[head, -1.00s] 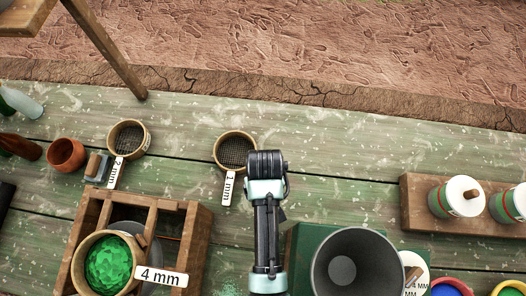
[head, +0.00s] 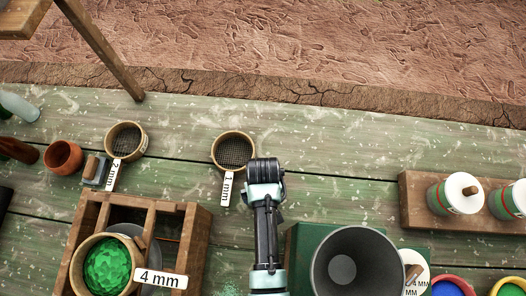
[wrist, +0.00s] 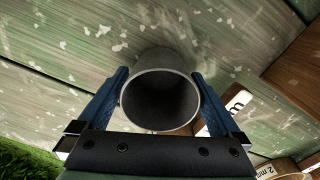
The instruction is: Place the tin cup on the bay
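The tin cup (wrist: 160,98) is a grey metal cylinder in the wrist view, with its round mouth toward the camera and its inside dark. My gripper (wrist: 160,73) has its two blue fingers against opposite sides of the cup, near the rim. The cup's lower end is hidden, so I cannot tell its height above the bench. In the head view my arm hides the cup and fingers. No bay is plainly marked; a wooden frame with open compartments (head: 195,235) stands at lower left.
A 4 mm sieve (head: 73,277) with green grains sits on the frame. The 2 mm sieve (head: 143,143) and 1 mm sieve (head: 250,141) lie behind it. The bench's back middle is clear.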

